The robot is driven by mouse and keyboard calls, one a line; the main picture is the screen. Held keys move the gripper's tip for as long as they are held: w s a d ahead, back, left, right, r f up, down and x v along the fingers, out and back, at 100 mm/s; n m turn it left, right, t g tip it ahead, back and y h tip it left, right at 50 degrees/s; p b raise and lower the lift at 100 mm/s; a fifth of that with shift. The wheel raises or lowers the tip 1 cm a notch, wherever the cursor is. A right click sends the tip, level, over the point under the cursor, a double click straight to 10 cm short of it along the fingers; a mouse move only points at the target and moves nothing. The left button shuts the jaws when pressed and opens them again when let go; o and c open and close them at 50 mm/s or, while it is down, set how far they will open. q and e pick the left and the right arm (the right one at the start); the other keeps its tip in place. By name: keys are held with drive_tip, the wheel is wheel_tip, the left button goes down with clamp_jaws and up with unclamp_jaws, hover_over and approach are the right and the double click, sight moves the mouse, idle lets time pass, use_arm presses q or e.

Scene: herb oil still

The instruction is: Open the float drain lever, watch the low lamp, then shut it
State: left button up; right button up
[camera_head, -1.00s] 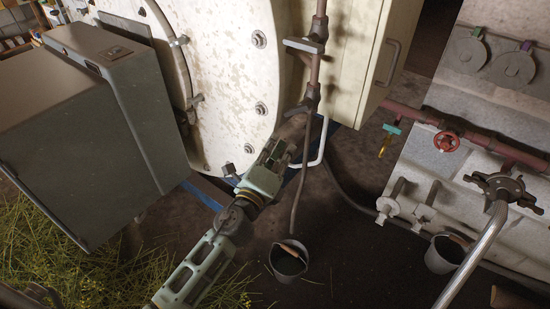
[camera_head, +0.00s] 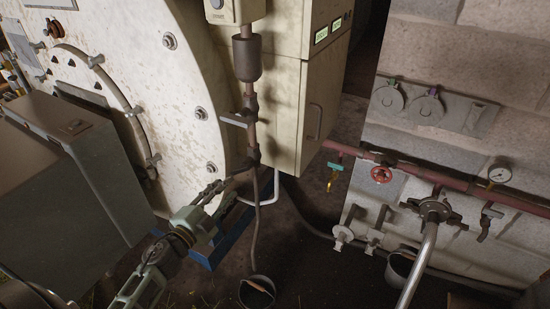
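A brown vertical pipe (camera_head: 249,105) runs down beside the big cream drum, with a dark cup-shaped body (camera_head: 247,59) near its top. A short flat lever (camera_head: 235,119) sticks out to the left from this pipe. It may be the float drain lever; no label can be read. My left gripper (camera_head: 219,197) is below and left of the lever, near the pipe's lower fitting. Its fingers look apart, with nothing seen between them. My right gripper is out of view.
A cream cabinet (camera_head: 316,100) with small green displays (camera_head: 321,35) stands right of the pipe. A dark bucket (camera_head: 257,291) is on the floor below. A grey box (camera_head: 75,200) fills the left.

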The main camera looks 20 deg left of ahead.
sight(239, 172)
use_arm(q)
drive_tip(key=shift+n, duration=0.5)
drive_tip(key=w, duration=0.2)
drive_tip(key=w+p, duration=0.1)
drive_tip(key=w, duration=0.3)
drive_tip(key=shift+w+a+r, duration=0.1)
drive_tip(key=shift+w+r, duration=0.25)
drive_tip(key=shift+r, duration=0.05)
drive_tip(key=shift+w, duration=0.6)
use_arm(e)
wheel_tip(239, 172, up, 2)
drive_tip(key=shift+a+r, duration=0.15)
use_arm(q)
drive_tip(key=shift+c, duration=0.2)
clamp_jaws()
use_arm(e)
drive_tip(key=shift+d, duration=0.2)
